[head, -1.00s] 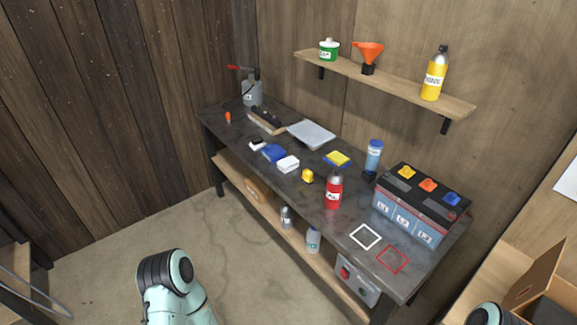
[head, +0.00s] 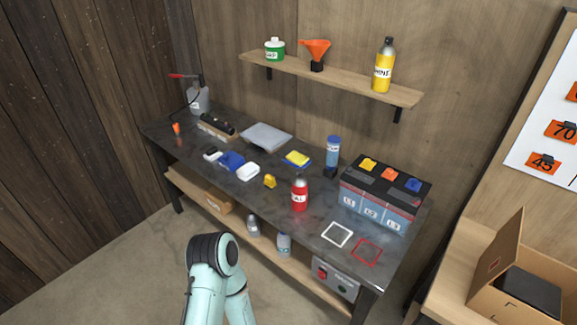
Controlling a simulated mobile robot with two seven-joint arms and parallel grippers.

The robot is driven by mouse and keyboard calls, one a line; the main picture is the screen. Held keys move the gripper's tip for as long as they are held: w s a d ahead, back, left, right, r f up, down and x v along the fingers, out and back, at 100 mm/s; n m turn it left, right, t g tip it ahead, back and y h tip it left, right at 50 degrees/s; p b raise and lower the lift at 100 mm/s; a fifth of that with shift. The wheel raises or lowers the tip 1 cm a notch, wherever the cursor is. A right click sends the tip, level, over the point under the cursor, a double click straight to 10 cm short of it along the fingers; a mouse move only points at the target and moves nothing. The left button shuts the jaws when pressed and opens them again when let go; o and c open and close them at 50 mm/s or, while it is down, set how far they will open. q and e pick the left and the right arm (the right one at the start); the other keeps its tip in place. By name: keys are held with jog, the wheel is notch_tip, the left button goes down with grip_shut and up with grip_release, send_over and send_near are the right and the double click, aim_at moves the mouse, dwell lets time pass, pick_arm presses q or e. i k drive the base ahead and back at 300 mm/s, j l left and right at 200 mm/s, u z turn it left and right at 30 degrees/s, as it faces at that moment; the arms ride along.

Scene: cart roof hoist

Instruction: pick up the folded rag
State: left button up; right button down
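A small blue folded piece (head: 231,160), which looks like the folded rag, lies flat on the dark workbench (head: 320,215), left of its middle. A white block (head: 248,172) lies close on its right, and a small white and black item (head: 212,154) on its left. A yellow and blue pad (head: 297,158) lies further right on the bench. Neither of my grippers is in view; only a link of one of my arms shows at the bottom, in front of the bench.
A red bottle (head: 300,194), blue-capped bottle (head: 332,152) and large battery (head: 380,195) stand on the right half. A grey flat tray (head: 265,137) lies behind the blue piece. A wall shelf (head: 335,82) hangs above. An open cardboard box (head: 500,265) stands at right.

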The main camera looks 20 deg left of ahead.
aim_at(247, 171)
jog(key=i+j+z, duration=0.1)
jog(key=j+z, duration=0.25)
jog(key=j, duration=0.15)
jog(key=j+z, duration=0.35)
jog(key=j, duration=0.15)
jog(key=j+z, duration=0.15)
jog(key=j, duration=0.95)
jog(key=j+z, duration=0.2)
jog(key=j, duration=0.95)
jog(key=k, duration=0.05)
